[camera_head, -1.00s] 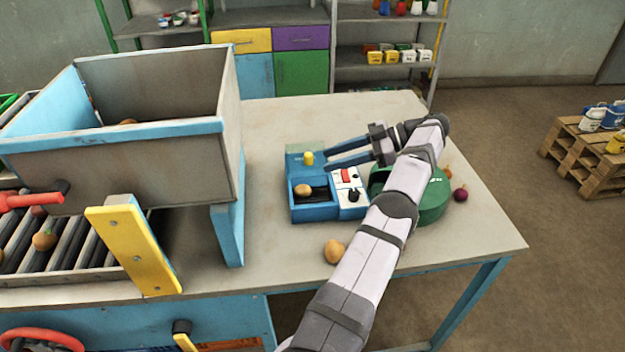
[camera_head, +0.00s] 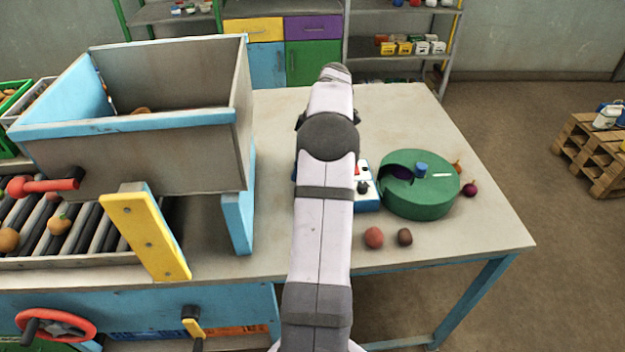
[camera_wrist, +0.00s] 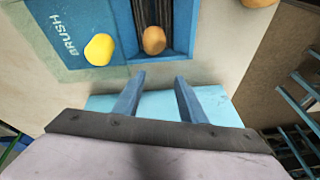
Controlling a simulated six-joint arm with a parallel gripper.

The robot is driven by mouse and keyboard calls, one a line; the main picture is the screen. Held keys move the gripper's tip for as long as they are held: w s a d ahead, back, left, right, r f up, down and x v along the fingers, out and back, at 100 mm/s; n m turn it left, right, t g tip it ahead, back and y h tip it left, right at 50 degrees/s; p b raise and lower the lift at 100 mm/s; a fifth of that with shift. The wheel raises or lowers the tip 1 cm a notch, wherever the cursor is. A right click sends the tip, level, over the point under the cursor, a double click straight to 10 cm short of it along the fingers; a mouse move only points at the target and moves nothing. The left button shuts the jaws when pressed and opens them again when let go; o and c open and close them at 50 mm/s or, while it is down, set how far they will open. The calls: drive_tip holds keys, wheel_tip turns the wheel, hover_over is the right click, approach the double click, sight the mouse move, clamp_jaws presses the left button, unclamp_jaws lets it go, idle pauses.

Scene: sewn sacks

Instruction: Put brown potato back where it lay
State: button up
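In the wrist view a tan-brown potato (camera_wrist: 154,40) lies in the dark trough of the blue brush box (camera_wrist: 70,30). A round yellow knob (camera_wrist: 100,49) is on the box beside the trough. My gripper (camera_wrist: 160,78) is open and empty, its two fingers apart and pointing toward the trough, short of the potato in the picture. A yellowish potato (camera_wrist: 259,2) shows at the top edge, outside the box. In the head view my arm hides the gripper and most of the box. A small dark brown potato (camera_head: 405,237) lies on the table beside a reddish one (camera_head: 373,238).
A green round machine (camera_head: 420,200) with a blue knob stands right of the brush box, with a purple onion (camera_head: 470,189) beside it. The large grey and blue hopper (camera_head: 130,160) rises on the left. The table (camera_head: 460,240) is clear at its front right.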

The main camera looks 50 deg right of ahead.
drive_tip(key=shift+s+d+r+n+g+h, duration=0.3)
drive_tip(key=shift+s+r+n+g+h, duration=0.35)
drive_tip(key=shift+h, duration=0.45)
drive_tip(key=shift+s+d+r+n+g+h+p, duration=0.3)
drive_tip(key=shift+d+r+n+h, duration=0.2)
drive_tip(key=shift+h, duration=0.3)
drive_tip(key=shift+s+d+f+p, duration=0.15)
drive_tip(key=shift+f+p, duration=0.7)
drive_tip(key=shift+f, duration=1)
drive_tip(key=shift+s+d+f+p, duration=0.1)
drive_tip(key=shift+d+f+p, duration=0.15)
drive_tip(key=shift+f+p, duration=1.1)
drive_tip(key=shift+f+b, duration=0.45)
drive_tip(key=shift+b, duration=0.05)
drive_tip(key=c, duration=0.9)
drive_tip(key=shift+r, duration=0.1)
wheel_tip(320, 180, up, 10)
drive_tip(key=b, duration=0.3)
